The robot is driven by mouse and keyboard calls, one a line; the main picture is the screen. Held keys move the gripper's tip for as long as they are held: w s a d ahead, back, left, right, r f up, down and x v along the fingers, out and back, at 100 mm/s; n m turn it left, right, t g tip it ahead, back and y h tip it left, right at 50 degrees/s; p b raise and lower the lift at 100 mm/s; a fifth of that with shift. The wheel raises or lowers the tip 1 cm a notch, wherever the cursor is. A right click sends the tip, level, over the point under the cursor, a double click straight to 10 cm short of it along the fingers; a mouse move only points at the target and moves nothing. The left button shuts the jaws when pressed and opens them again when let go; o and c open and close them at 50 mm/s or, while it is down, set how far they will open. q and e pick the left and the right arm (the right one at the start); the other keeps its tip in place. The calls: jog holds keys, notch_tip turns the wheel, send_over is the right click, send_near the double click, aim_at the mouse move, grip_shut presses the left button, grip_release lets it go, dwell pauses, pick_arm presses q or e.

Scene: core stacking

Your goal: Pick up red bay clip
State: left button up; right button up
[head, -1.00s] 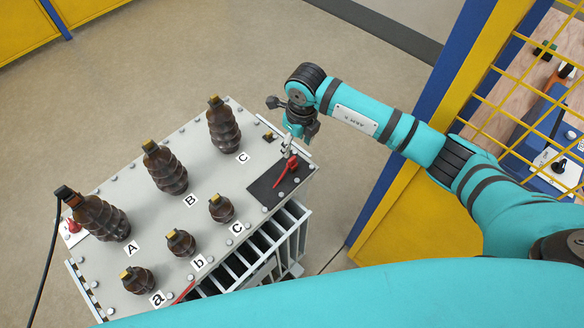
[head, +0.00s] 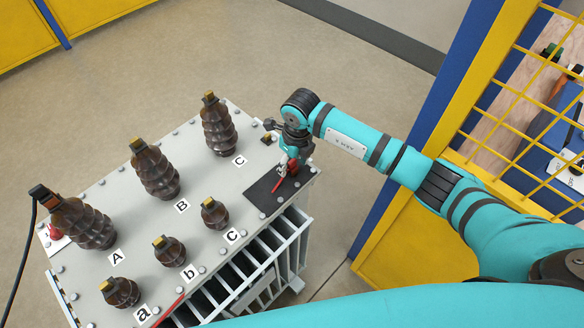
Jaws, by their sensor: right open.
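The red clip (head: 282,177) lies on the black mat (head: 262,193) at the right end of the grey transformer top. My right gripper (head: 292,161) points down at the upper end of the clip, with its fingers partly hidden by the wrist and the clip. It is open, and I cannot tell whether its fingers touch the clip. My left gripper is not in view.
The transformer top (head: 146,214) carries large brown bushings (head: 158,177) marked A, B, C and small ones (head: 170,252) marked a, b, c. A black clamp with a cable (head: 40,195) is on bushing A. A yellow mesh fence (head: 490,120) stands right.

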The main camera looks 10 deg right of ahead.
grip_shut()
jog(key=shift+r, duration=0.15)
